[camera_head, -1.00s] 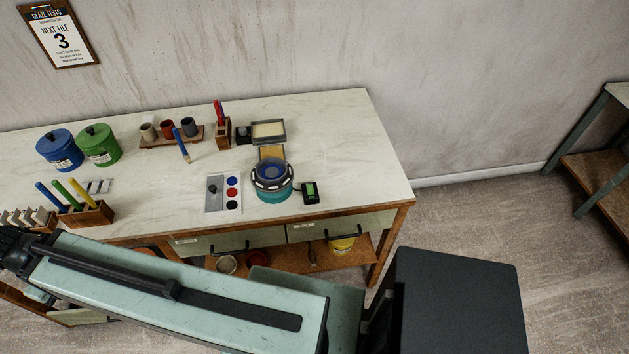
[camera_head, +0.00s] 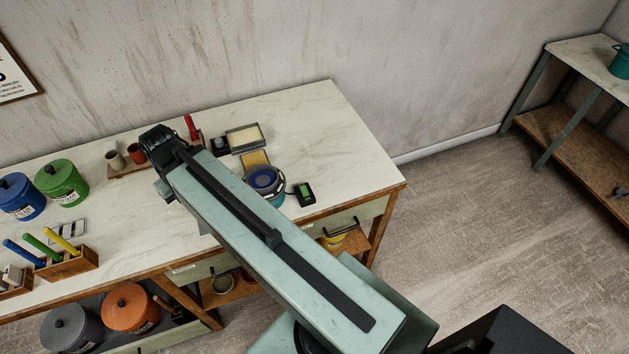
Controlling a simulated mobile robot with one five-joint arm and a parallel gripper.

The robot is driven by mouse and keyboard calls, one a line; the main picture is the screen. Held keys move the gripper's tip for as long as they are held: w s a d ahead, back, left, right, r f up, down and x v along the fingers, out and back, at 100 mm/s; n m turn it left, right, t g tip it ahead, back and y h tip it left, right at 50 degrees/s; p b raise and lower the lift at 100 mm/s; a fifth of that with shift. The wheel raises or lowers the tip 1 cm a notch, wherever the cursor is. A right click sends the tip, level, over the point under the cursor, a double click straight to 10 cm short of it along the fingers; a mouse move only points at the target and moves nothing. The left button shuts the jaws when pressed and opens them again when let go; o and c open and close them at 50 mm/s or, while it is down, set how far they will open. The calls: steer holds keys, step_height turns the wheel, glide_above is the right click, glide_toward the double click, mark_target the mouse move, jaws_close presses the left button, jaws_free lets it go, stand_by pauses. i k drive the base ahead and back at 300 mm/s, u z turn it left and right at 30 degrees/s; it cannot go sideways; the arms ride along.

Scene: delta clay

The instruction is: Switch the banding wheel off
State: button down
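The banding wheel (camera_head: 265,178), a round teal body with a blue disc on top, stands near the right front of the table. The near left part of it is hidden by my arm. A small black box with a green switch (camera_head: 305,191) sits just right of the wheel; whether it is on or off is too small to tell. My gripper (camera_head: 158,147) is at the far end of my arm, over the table to the left of the wheel, in front of the cup rack. Its fingers are not clear, so I cannot tell its opening. Nothing held is visible.
The table (camera_head: 330,130) has bare room at its right. A sponge tray (camera_head: 245,138) stands behind the wheel. Blue (camera_head: 20,196) and green (camera_head: 62,182) jars and a wooden pen box (camera_head: 68,265) stand at left. A shelf (camera_head: 580,150) stands far right.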

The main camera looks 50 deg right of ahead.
mark_target(305, 193)
steer(key=u, duration=0.05)
steer(key=k, duration=1)
steer(key=u, duration=0.9)
steer(key=i, duration=1)
steer(key=z, duration=0.1)
